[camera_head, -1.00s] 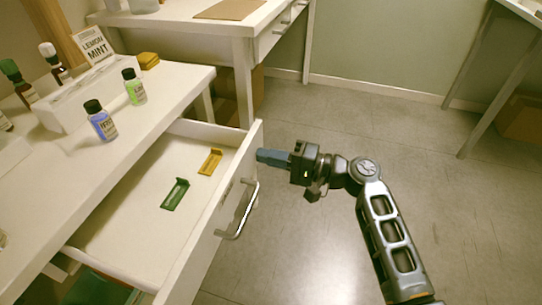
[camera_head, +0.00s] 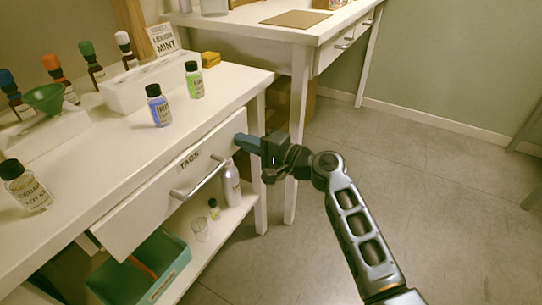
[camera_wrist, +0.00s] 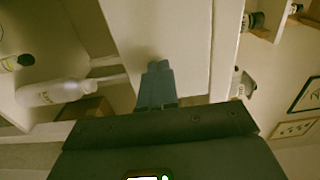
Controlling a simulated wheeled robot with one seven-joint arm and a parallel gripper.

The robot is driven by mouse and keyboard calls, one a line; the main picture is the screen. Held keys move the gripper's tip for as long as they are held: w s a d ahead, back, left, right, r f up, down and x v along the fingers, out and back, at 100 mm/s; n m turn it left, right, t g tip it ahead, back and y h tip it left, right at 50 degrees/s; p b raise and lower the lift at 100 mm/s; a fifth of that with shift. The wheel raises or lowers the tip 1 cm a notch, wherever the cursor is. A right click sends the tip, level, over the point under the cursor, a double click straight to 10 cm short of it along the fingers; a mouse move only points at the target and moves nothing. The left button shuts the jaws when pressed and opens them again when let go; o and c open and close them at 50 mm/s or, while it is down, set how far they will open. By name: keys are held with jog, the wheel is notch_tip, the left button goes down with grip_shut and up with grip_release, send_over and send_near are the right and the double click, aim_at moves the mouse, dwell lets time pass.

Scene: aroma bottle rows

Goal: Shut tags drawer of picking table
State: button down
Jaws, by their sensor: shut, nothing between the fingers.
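The tags drawer (camera_head: 150,205) has a white front with a "TAGS" label and a metal bar handle (camera_head: 197,177). It sits under the top of the white picking table (camera_head: 225,88). Its front stands close to the table edge, and its inside is hidden; I cannot tell whether it is fully flush. My gripper (camera_head: 240,142) is shut and empty, with its blue-grey fingertips at the right end of the drawer front. In the wrist view the shut fingers (camera_wrist: 157,80) meet the white drawer front (camera_wrist: 180,40), apparently touching it.
Bottles stand on the tabletop, including a blue one (camera_head: 158,106) and a green one (camera_head: 194,80). Below are a green crate (camera_head: 170,275) and a lower shelf with a white bottle (camera_head: 232,183). Another table (camera_head: 250,35) stands behind.

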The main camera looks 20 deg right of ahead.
aim_at(230, 136)
jog(key=b+x, duration=0.1)
jog(key=x, duration=0.3)
jog(key=shift+f, duration=0.1)
jog(key=shift+w+a+r, duration=0.15)
jog(key=shift+w+r, duration=0.05)
jog(key=shift+r, duration=0.05)
jog(key=shift+a, duration=0.1)
jog(key=shift+s, duration=0.1)
